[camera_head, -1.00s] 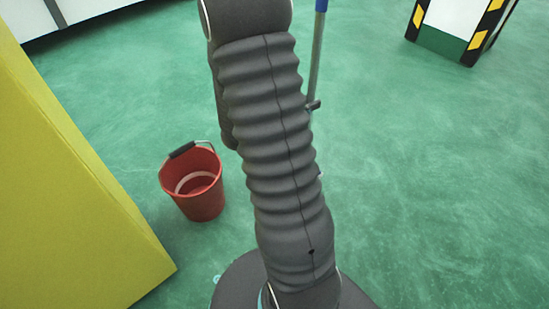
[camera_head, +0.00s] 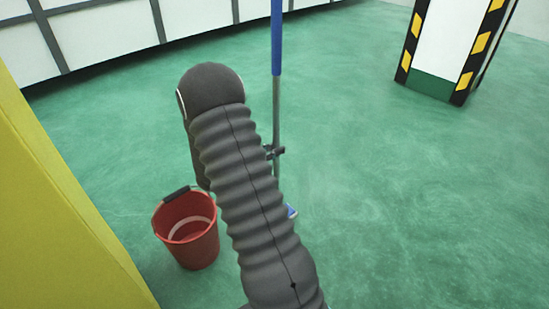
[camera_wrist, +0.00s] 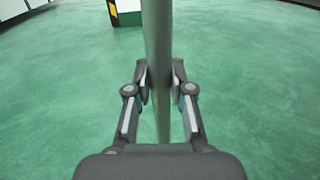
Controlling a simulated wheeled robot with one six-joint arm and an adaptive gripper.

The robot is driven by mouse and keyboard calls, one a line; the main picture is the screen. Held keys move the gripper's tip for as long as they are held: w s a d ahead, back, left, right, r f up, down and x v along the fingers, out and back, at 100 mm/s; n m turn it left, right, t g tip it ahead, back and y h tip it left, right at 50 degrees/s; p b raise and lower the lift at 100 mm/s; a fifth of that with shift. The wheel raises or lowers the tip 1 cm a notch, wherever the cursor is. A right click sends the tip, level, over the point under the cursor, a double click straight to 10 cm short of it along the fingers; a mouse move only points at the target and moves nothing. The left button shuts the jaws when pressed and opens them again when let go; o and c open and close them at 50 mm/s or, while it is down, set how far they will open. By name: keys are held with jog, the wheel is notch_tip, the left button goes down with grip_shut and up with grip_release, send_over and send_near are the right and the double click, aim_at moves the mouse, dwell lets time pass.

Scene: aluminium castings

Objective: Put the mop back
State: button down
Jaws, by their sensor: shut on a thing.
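The mop (camera_head: 276,110) stands upright in the head view, with a blue upper handle and a grey lower pole. A bit of its blue and white head (camera_head: 291,211) shows near the floor beside my arm, which hides the rest. In the wrist view the grey pole (camera_wrist: 157,40) runs vertically between the fingers of my gripper (camera_wrist: 160,88), which is shut on it. My gripper also shows partly in the head view (camera_head: 273,152), around the pole below the blue part. A red bucket (camera_head: 188,232) with a dark handle grip stands on the floor left of my arm.
A yellow block or wall (camera_head: 50,200) fills the left edge near the bucket. A white pillar with black and yellow stripes (camera_head: 449,50) stands at the back right. White panels (camera_head: 100,35) line the back left. The green floor is clear on the right.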

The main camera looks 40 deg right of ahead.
jog(key=shift+f, duration=1.55)
jog(key=shift+f+b, duration=0.2)
jog(key=shift+b, duration=0.15)
jog(key=c, duration=1)
grip_release()
jog(key=shift+c, duration=0.2)
jog(key=shift+r, duration=0.1)
